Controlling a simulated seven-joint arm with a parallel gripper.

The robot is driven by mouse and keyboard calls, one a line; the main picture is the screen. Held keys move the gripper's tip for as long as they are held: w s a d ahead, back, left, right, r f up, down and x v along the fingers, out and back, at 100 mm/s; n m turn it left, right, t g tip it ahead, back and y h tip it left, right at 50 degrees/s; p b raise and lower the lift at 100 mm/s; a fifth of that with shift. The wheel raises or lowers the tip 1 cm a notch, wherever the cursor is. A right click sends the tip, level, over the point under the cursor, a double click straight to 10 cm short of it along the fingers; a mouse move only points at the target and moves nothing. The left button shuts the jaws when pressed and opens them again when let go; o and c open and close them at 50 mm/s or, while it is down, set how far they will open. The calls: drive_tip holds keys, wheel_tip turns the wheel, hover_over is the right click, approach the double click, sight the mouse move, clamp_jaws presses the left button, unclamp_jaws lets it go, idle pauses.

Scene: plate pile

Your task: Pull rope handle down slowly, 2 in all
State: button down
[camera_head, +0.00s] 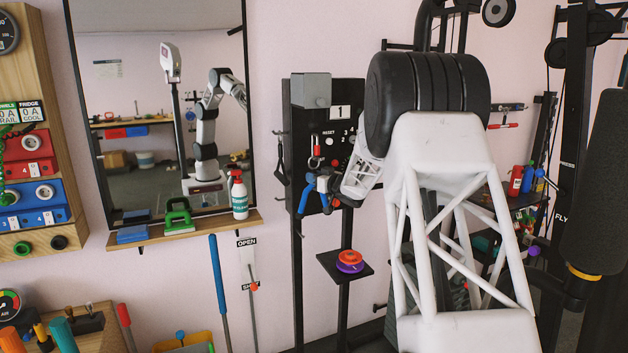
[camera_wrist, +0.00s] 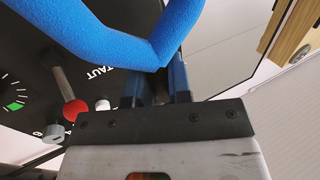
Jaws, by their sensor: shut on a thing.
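The rope handle (camera_wrist: 165,42) is a thick blue foam grip, bent in a V, across the upper part of the wrist view. My gripper (camera_wrist: 157,88) is shut on it near the bend, its two fingers rising to the foam. In the head view a blue piece (camera_head: 306,193) shows at my gripper, in front of the black panel (camera_head: 300,142). The panel has a "1" display (camera_head: 340,112) and a RESET button (camera_head: 329,143). My arm hides the panel's right part. The rope is not clearly visible.
In the wrist view a red-tipped lever (camera_wrist: 72,105) and a dial marked TAUT lie close beside the handle. A small black shelf (camera_head: 352,273) with orange and purple discs stands below. A mirror (camera_head: 165,100) and a wooden ledge (camera_head: 205,225) are to the left.

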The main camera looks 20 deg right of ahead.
drive_tip(key=shift+r, duration=0.95)
drive_tip(key=shift+r, duration=0.25)
drive_tip(key=c, duration=1)
unclamp_jaws()
drive_tip(key=shift+s+d, duration=0.1)
